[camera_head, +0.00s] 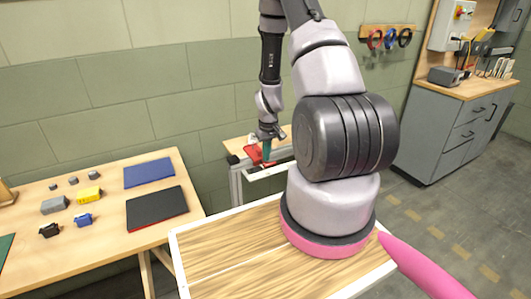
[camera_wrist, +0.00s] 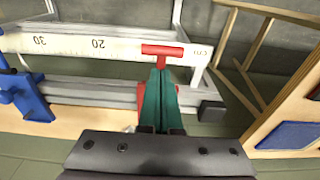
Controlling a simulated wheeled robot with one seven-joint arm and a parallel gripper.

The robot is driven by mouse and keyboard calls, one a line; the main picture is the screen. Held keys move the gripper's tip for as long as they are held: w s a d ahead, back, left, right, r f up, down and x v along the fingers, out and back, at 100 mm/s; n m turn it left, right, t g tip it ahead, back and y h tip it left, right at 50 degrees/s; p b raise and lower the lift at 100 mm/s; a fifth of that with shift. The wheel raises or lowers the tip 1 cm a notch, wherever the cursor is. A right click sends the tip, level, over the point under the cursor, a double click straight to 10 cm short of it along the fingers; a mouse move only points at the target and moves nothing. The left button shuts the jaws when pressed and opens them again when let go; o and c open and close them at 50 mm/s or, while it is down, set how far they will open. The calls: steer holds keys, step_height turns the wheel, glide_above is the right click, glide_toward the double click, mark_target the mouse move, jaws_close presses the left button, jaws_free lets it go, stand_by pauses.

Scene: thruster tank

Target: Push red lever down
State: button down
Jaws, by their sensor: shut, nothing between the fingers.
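The red lever (camera_wrist: 163,50) has a T-shaped handle and lies across the white scale bar (camera_wrist: 75,43) marked 20 and 30. My gripper (camera_wrist: 160,70) has teal fingers pressed together with nothing between them. Its tips are right at the lever's stem in the wrist view; I cannot tell whether they touch. More red parts (camera_wrist: 143,97) show beside the fingers, partly hidden by them. In the head view my gripper (camera_head: 267,158) points down beside a red part (camera_head: 252,152) on the thruster tank stand (camera_head: 236,178).
A blue clamp (camera_wrist: 22,93) sits at the rig's left end and a black block (camera_wrist: 212,111) right of the fingers. A wooden table (camera_head: 105,240) with mats and small blocks stands at left. A grey cabinet (camera_head: 440,135) stands at right.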

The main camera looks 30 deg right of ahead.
steer(key=shift+s+r, duration=0.25)
steer(key=shift+s, duration=0.55)
steer(key=shift+s+r, duration=0.25)
steer(key=shift+s, duration=0.5)
step_height(320, 180, up, 11)
steer(key=s, duration=0.1)
steer(key=shift+f, duration=0.15)
